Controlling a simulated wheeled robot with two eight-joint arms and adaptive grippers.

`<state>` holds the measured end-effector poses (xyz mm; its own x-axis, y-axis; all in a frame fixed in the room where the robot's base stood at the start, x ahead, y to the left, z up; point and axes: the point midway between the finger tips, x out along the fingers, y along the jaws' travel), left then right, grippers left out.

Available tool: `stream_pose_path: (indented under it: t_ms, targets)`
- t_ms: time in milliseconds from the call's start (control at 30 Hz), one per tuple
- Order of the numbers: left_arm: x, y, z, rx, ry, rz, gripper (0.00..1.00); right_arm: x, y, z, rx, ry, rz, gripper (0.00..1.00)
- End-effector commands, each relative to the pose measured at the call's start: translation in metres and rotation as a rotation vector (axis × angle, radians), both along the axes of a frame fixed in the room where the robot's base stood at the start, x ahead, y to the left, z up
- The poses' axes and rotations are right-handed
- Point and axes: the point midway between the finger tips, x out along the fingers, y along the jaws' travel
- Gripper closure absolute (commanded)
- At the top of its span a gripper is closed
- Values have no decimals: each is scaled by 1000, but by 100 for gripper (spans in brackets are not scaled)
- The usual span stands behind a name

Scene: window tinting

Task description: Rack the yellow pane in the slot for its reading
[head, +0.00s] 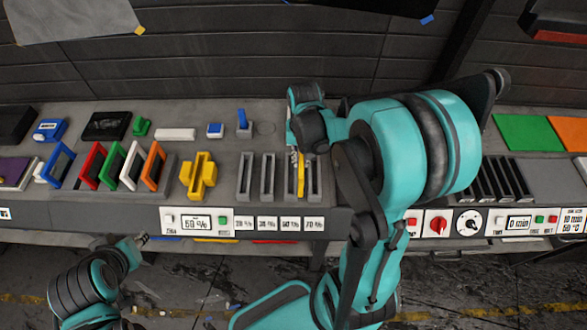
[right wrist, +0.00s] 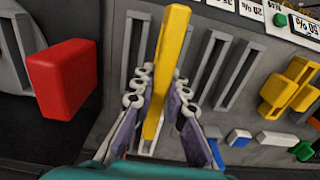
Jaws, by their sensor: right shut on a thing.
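The yellow pane (head: 301,174) is upright and edge-on at the slotted rack (head: 256,196). It also shows in the right wrist view (right wrist: 168,65). My right gripper (right wrist: 158,105) is shut on it, with fingers on both sides. The pane lines up with the third slot from the left in the head view, above a label that looks like 50 %. How deep it sits is unclear. The meter display (head: 197,222) appears to read 50 %. My left gripper (head: 142,240) is low, in front of the bench; its fingers are too small to judge.
Blue (head: 57,163), red (head: 92,164), green (head: 112,166), white (head: 131,166) and orange (head: 152,165) frames stand left of the yellow stand (head: 199,176). A dark slotted rack (head: 500,180) lies right of my arm. A red knob (right wrist: 62,80) is close in the wrist view.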

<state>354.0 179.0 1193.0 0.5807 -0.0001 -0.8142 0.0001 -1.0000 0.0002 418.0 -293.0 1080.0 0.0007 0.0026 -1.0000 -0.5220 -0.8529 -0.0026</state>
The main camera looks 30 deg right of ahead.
Motion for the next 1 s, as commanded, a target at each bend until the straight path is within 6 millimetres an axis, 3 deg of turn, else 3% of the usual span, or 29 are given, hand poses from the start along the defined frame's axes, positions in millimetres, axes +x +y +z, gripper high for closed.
stream_pose_path:
  t_ms: [100,300,433,633,1000]
  targets:
    - [0,0,-17,0,0,0,66,25,5,-20,0,0,2,100]
    - [0,0,-23,0,0,0,66,46,9,-28,0,0,1,100]
    - [0,0,-30,0,0,0,66,47,9,-37,0,0,0,100]
    - [0,0,-52,0,0,0,66,47,9,-68,0,0,-1,100]
    - [0,0,-53,0,0,0,66,46,9,-71,0,0,-1,100]
